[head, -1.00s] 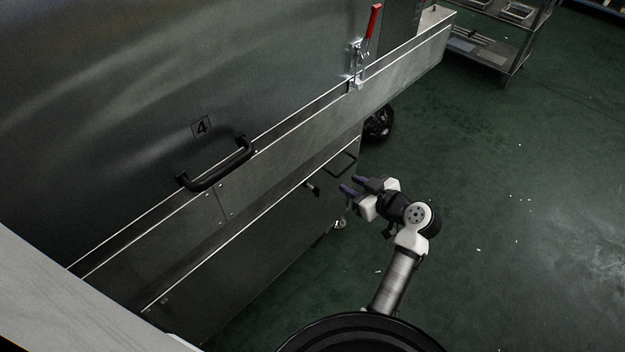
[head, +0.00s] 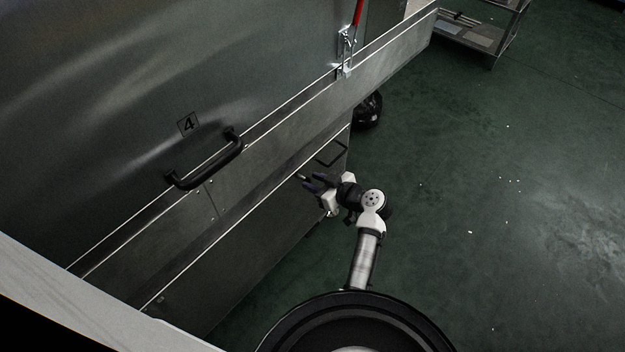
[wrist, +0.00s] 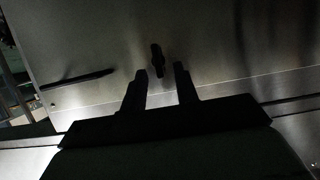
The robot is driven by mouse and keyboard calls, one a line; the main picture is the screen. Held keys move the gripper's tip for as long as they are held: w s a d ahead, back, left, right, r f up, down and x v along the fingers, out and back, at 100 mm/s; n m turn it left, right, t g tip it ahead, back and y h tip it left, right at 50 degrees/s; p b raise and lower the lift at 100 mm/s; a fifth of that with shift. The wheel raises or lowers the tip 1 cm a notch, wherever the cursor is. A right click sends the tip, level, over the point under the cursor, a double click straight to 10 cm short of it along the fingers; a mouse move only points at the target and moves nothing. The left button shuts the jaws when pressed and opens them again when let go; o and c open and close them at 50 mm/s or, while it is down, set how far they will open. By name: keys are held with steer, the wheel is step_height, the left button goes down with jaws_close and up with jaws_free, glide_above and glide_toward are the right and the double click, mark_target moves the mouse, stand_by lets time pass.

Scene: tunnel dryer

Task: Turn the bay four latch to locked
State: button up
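A small dark latch (wrist: 157,60) stands out from the lower metal panel in the wrist view, just beyond and between my fingertips. It looks upright in that view. In the head view only a small tip of the latch (head: 301,177) shows beside my fingers; the rest is hidden. My gripper (head: 307,181) is open and empty, facing the panel. In the wrist view both fingers of my gripper (wrist: 160,70) are apart, one on each side of the latch's line. I cannot tell whether they touch it. A "4" label (head: 188,124) is on the upper panel.
A black bar handle (head: 205,165) is on the upper panel. A red-handled clamp (head: 346,48) is mounted on the ledge. A thin dark handle (wrist: 80,79) is left of the latch in the wrist view. A black bag (head: 368,110) lies behind; the floor at right is clear.

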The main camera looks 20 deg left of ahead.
steer(key=shift+w+a+f, duration=0.15)
steer(key=shift+a+f, duration=0.1)
steer(key=shift+a, duration=0.25)
jaws_close()
